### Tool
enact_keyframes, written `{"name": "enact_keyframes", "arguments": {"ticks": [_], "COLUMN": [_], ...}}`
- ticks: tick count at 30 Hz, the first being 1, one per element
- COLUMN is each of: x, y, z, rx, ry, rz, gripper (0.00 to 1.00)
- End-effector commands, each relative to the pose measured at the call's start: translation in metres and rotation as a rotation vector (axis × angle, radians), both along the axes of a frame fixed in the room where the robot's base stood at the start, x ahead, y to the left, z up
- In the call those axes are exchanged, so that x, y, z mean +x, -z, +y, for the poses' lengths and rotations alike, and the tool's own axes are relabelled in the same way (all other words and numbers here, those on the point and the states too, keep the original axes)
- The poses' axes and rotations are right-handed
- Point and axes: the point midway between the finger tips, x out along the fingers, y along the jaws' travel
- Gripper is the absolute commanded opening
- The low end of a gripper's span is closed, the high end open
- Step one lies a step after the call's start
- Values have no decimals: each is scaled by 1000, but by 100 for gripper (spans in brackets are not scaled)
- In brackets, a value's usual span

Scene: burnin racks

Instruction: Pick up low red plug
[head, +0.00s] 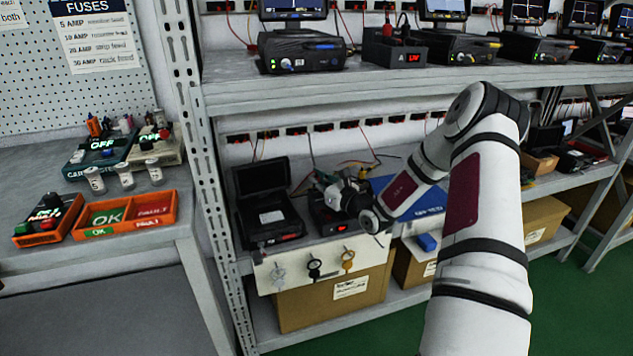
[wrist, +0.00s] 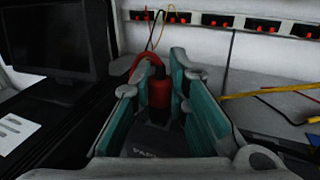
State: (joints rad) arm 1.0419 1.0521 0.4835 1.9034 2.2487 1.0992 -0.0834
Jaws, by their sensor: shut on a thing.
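The red plug (wrist: 160,93) stands upright between the teal pads of my gripper (wrist: 162,88) in the wrist view, with a red cable curving off its top to the left. My gripper is shut on the plug. Below the plug is the dark top of a box (wrist: 160,140); I cannot tell whether the plug is seated in it or clear of it. In the head view my gripper (head: 328,186) reaches into the lower shelf, over a black box with a red display (head: 335,226). The plug is hidden there.
An open black case (head: 268,215) stands left of the box, and its screen (wrist: 50,45) is close at the left in the wrist view. A row of red-lit sockets (wrist: 225,20) runs along the back wall. The upper shelf (head: 400,85) is overhead.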

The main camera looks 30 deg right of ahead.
Motion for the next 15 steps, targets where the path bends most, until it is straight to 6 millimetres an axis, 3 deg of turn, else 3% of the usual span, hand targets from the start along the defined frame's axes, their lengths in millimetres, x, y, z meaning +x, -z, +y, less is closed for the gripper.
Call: {"name": "enact_keyframes", "arguments": {"ticks": [6, 15], "x": [0, -72], "y": [-33, -36], "z": [0, -19], "rx": [-4, 0], "ry": [-2, 3], "rz": [-4, 1], "gripper": [0, 0]}}
